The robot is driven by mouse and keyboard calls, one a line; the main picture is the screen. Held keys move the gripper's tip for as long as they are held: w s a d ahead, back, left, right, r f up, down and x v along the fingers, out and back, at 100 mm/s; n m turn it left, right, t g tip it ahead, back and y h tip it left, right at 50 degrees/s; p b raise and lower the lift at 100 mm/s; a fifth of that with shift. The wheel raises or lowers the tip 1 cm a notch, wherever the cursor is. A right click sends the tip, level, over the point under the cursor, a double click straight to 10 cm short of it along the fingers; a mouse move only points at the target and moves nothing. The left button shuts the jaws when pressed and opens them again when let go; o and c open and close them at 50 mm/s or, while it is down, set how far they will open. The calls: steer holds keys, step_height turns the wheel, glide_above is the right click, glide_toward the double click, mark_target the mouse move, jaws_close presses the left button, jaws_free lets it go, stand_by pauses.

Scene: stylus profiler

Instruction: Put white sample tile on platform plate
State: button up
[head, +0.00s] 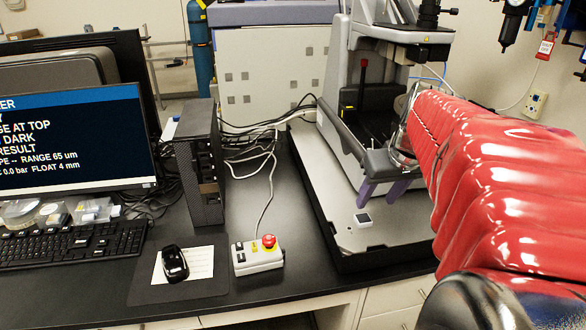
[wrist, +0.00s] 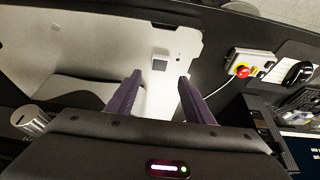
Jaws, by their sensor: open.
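My gripper (head: 382,195), with purple fingers, is open and empty above the base plate, behind the tile in the head view. The fingers do not touch the tile. In the wrist view the gripper (wrist: 160,77) has a wide gap. I cannot tell which surface is the platform plate; my red arm hides part of the profiler.
The profiler body (head: 375,90) rises close behind my gripper. The base has a raised black edge. To the left stand a control box (head: 258,256) with a red button and cable, a mouse (head: 174,264), a black computer case (head: 199,160) and a monitor (head: 75,140).

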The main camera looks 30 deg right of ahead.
steer(key=shift+v, duration=1.4)
steer(key=shift+a+f, duration=0.1)
steer(key=s+a+f+n, duration=0.1)
steer(key=a+f, duration=0.3)
steer(key=a, duration=0.9)
steer(key=s+a+f+n+t+y, duration=0.1)
steer(key=s+a+f+n, duration=0.1)
steer(key=a, duration=1.1)
steer(key=shift+s+a+f, duration=0.3)
steer(key=shift+s+f, duration=0.6)
steer(key=shift+s, duration=0.45)
